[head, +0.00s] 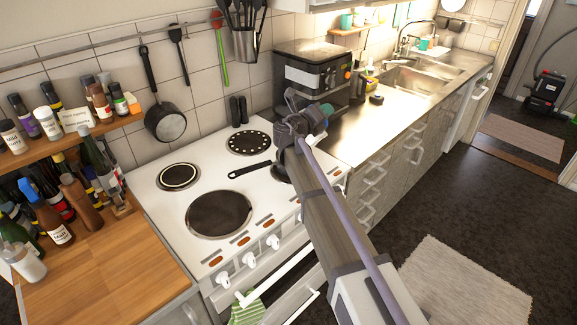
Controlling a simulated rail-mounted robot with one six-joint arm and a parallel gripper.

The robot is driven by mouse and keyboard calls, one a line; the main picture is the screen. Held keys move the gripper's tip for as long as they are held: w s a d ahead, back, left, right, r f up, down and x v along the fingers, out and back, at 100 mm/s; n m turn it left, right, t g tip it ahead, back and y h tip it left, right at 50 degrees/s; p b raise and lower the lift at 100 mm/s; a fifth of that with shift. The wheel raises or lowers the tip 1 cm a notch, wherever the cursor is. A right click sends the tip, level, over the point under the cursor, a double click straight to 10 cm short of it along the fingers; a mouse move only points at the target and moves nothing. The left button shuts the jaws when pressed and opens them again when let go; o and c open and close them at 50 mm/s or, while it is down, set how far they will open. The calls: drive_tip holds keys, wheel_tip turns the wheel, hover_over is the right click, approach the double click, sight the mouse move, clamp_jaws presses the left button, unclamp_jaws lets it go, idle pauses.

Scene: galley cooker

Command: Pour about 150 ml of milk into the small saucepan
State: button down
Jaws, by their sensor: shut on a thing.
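My gripper (299,107) is above the right side of the white cooker (150,193), near the counter. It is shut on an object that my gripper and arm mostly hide. A small teal part (327,110) shows beside the jaws; I cannot tell whether it belongs to the held object or whether that object is the milk. A small dark saucepan (250,170) is on the cooker's right side, with its handle pointing left. My arm covers most of the pan, so its inside is hidden. My gripper is beyond the pan in the picture.
A dark pan (165,123) hangs on the wall. Bottles and jars crowd the wooden worktop (110,265) and shelf at left. The steel counter (345,140) has clear room before the sink (413,80).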

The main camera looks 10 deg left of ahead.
drive_tip(key=shift+a, duration=0.1)
drive_tip(key=shift+w+a+r+n, duration=0.1)
drive_tip(key=shift+w+a+n, duration=0.1)
drive_tip(key=shift+n, duration=0.2)
drive_tip(key=shift+w, duration=0.1)
idle(2.7)
drive_tip(key=shift+a+n, duration=0.15)
drive_tip(key=shift+n, duration=0.25)
drive_tip(key=shift+w+a, duration=0.1)
drive_tip(key=shift+w, duration=0.05)
idle(1.7)
drive_tip(key=shift+w+a+n, duration=0.15)
drive_tip(key=shift+a+n, duration=0.05)
drive_tip(key=shift+n, duration=0.2)
drive_tip(key=shift+d, duration=0.1)
